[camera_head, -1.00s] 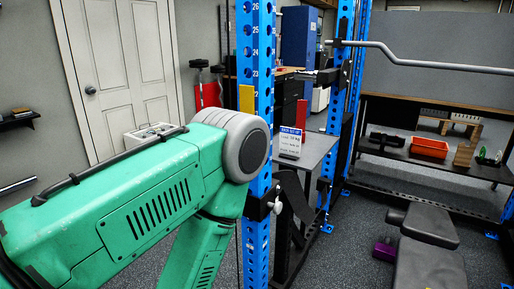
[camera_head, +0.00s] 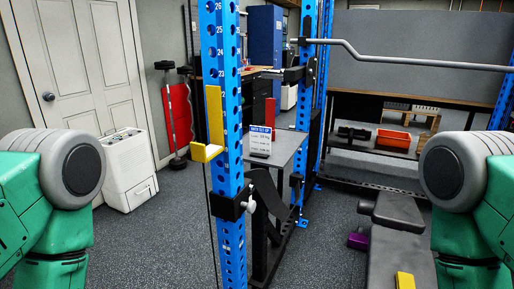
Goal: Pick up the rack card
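The rack card (camera_head: 260,138) is a small white card with a blue header and lines of text. It stands upright in a dark holder on a grey table (camera_head: 287,147), behind the blue rack post. Both of my arms show only as green links with grey joints at the left and right edges. Neither gripper is in view, so I cannot see their fingers or whether they hold anything.
A blue rack post (camera_head: 228,120) with a yellow bracket (camera_head: 209,130) stands close in front, left of the card. A bent bar (camera_head: 400,62) crosses the upper right. A black bench (camera_head: 398,245) is at lower right. Open floor (camera_head: 160,240) lies at left.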

